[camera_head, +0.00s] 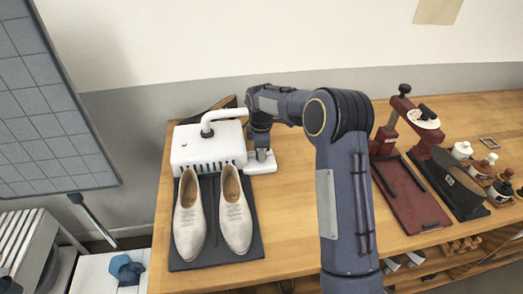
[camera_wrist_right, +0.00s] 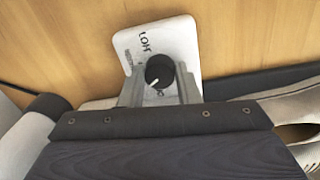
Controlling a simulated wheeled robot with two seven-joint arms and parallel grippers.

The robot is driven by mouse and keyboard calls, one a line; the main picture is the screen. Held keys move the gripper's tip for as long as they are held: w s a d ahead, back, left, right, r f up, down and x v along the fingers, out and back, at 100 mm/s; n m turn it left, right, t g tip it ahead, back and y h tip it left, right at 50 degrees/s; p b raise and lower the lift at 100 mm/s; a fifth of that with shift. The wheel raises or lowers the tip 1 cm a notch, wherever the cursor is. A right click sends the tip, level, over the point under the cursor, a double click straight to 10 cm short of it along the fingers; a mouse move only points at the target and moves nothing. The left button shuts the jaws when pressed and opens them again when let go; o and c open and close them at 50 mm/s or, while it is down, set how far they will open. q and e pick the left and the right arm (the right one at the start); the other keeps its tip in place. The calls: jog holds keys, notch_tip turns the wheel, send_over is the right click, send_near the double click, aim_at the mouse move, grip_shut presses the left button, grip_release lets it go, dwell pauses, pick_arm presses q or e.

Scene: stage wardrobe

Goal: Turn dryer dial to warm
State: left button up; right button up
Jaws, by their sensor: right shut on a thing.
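The dryer (camera_head: 207,147) is a white box with a bent white pipe, at the left of the wooden table in the head view. Its small white dial plate (camera_wrist_right: 182,40) lies to its right and also shows in the head view (camera_head: 262,168). On the plate is a round black dial (camera_wrist_right: 159,70) with a white pointer line toward the lower left. One printed label above the dial shows; another below it is partly hidden. My right gripper (camera_wrist_right: 160,82) is shut on the dial, one finger on each side; it also shows in the head view (camera_head: 262,154). My left gripper is not in view.
White shoes (camera_head: 236,215) stand on a dark mat (camera_head: 215,262) before the dryer. A dark red press (camera_head: 408,195) and several small bottles (camera_head: 480,168) stand at the right. The table's middle (camera_head: 290,200) is bare beside my right arm. A grey grid panel (camera_head: 45,110) stands left.

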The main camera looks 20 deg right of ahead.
jog(key=m, duration=0.5)
jog(key=shift+r+m, duration=0.1)
jog(key=shift+m, duration=0.2)
jog(key=m, duration=0.5)
jog(key=shift+w+a+m+p, duration=0.1)
jog(key=shift+m+p, duration=0.2)
jog(key=shift+p, duration=0.05)
jog(key=o, duration=1)
jog(key=shift+c, duration=0.2)
jog(key=shift+g, duration=0.3)
jog(key=shift+a+r+b, duration=0.2)
jog(key=shift+r+b, duration=0.15)
jog(key=shift+r, duration=3.5)
